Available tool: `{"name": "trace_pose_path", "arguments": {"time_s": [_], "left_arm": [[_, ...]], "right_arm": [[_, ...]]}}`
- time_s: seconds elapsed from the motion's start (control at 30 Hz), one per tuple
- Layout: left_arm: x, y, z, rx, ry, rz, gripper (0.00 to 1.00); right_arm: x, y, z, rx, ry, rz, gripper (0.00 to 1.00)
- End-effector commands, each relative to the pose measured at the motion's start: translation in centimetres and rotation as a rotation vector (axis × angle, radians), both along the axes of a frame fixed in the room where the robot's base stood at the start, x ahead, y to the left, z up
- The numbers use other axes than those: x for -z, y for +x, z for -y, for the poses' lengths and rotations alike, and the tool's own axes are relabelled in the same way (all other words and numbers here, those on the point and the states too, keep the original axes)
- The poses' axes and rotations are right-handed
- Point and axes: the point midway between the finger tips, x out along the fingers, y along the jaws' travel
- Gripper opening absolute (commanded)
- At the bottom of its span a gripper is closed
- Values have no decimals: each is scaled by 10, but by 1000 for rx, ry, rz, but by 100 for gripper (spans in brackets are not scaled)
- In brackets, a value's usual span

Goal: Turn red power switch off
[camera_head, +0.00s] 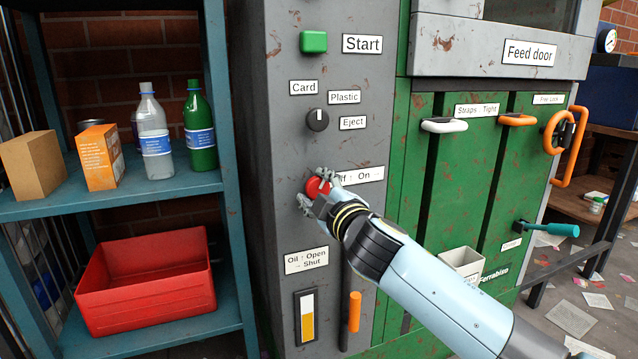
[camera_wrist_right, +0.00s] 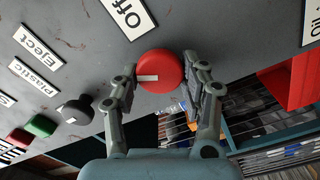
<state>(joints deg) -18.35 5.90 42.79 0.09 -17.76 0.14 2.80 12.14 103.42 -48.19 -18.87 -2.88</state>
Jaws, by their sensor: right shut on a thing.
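The left gripper is in neither view.
Above the switch are a green Start button (camera_head: 314,42) and a black selector knob (camera_head: 317,120). An orange handle (camera_head: 354,312) is below. A shelf on the left holds bottles, boxes and a red bin (camera_head: 148,290). Green doors (camera_head: 456,170) with handles are on the right.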

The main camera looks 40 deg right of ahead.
Motion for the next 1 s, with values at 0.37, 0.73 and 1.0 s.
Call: {"name": "trace_pose_path", "arguments": {"time_s": [0.37, 0.73, 1.0], "left_arm": [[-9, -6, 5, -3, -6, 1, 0], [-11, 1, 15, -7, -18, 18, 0], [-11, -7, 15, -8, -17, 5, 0]], "right_arm": [[1, 0, -1, -1, -303, -73, 12], [3, 0, -1, -1, -462, -111, 12], [4, 0, -1, -2, -491, -119, 12]]}}
